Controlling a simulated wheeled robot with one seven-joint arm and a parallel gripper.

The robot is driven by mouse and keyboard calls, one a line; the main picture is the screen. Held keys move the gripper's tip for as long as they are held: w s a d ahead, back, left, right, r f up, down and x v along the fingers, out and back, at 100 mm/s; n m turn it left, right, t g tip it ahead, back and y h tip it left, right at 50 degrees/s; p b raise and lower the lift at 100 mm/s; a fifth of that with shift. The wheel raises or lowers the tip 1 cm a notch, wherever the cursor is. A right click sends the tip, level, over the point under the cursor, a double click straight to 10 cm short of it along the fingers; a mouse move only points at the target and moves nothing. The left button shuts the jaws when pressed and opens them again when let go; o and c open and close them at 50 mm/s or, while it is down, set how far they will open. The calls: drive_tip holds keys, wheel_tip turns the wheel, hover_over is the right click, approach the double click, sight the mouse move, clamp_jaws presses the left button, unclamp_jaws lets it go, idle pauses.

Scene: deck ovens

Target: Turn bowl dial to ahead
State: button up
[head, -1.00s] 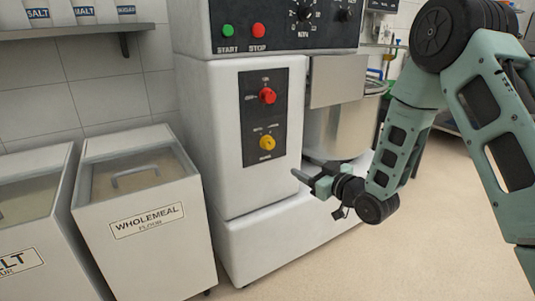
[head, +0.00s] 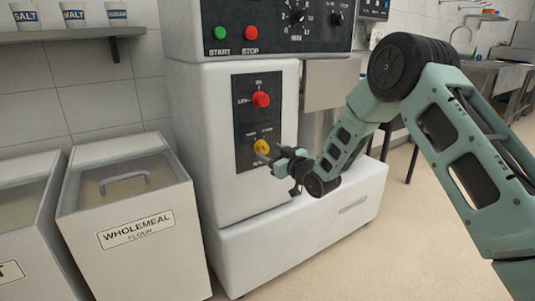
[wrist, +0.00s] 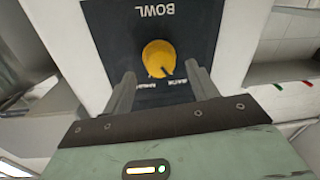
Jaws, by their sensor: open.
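The bowl dial is a round yellow knob (head: 261,146) on a black plate on the white mixer column, below a red knob. In the wrist view the plate reads BOWL upside down, and the yellow dial (wrist: 158,57) has a dark pointer mark near its lower right edge. Small labels below it there are too blurred to read surely. My gripper (head: 268,156) is at the dial's lower right in the head view. In the wrist view my gripper (wrist: 160,80) is open, its fingers apart on either side just short of the dial, with nothing between them.
The red knob (head: 261,99) sits close above the dial. Green start (head: 220,33) and red stop (head: 251,33) buttons are on the upper panel. A wholemeal flour bin (head: 135,235) stands left of the mixer. The floor at right is clear.

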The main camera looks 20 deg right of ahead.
sight(262, 148)
drive_tip(key=shift+x, duration=1.25)
drive_tip(key=c, duration=1)
drive_tip(key=shift+m, duration=0.4)
drive_tip(key=m, duration=0.4)
drive_tip(key=shift+d+f+m, duration=0.1)
drive_tip(key=shift+m, duration=0.3)
drive_tip(key=m+t+p, duration=0.1)
drive_tip(key=m, duration=0.5)
drive_tip(key=shift+f, duration=0.1)
drive_tip(key=shift+m, duration=0.5)
